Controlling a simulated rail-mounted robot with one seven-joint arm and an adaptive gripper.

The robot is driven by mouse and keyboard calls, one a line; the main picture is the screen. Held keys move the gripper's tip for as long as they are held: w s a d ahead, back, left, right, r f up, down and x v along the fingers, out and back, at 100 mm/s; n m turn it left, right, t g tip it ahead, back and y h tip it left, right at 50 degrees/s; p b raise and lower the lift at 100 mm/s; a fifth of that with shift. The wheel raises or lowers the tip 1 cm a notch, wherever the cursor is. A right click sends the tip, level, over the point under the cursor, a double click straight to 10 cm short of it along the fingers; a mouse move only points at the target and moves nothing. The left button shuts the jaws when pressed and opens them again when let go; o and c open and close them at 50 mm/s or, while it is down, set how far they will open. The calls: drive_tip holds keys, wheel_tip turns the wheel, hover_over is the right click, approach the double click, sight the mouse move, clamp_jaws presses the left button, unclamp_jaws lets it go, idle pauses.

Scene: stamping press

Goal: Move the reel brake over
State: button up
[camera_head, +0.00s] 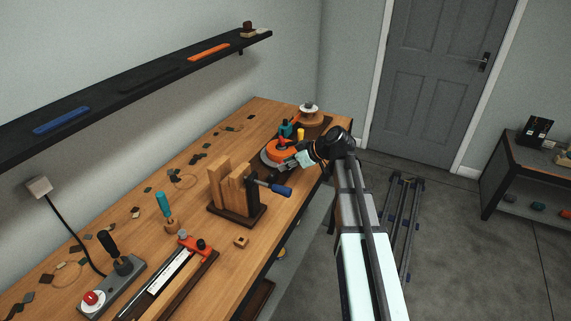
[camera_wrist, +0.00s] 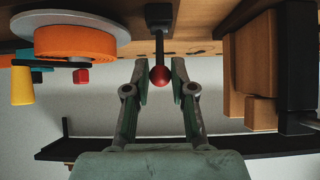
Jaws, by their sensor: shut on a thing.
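The reel brake shows in the wrist view as a black lever (camera_wrist: 159,48) on a dark mount, ending in a red ball knob (camera_wrist: 160,76). My gripper (camera_wrist: 160,72) has one finger on each side of the knob and is shut on it. The wrist view appears upside down, with the bench along its top. An orange reel (camera_wrist: 76,41) on a grey disc lies beside the lever. In the head view my gripper (camera_head: 300,161) is at the orange reel (camera_head: 281,149), near the bench's right edge. The lever and knob are not clear there.
A wooden block stand (camera_head: 236,212) with a blue-handled tool stands nearer on the bench (camera_head: 190,212). A yellow handle (camera_wrist: 22,85) is by the reel. A spool (camera_head: 308,113) stands behind the reel. A dark shelf (camera_head: 140,82) runs along the wall above.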

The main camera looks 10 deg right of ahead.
drive_tip(key=shift+f, duration=0.1)
drive_tip(key=shift+s+d+f+b, duration=0.55)
drive_tip(key=shift+d+f+b, duration=0.15)
drive_tip(key=shift+b, duration=0.05)
drive_tip(key=shift+s+d+f+b, duration=0.15)
drive_tip(key=shift+d+f+b, duration=0.1)
drive_tip(key=shift+b, duration=0.2)
drive_tip(key=o, duration=0.9)
drive_tip(key=shift+r, duration=0.1)
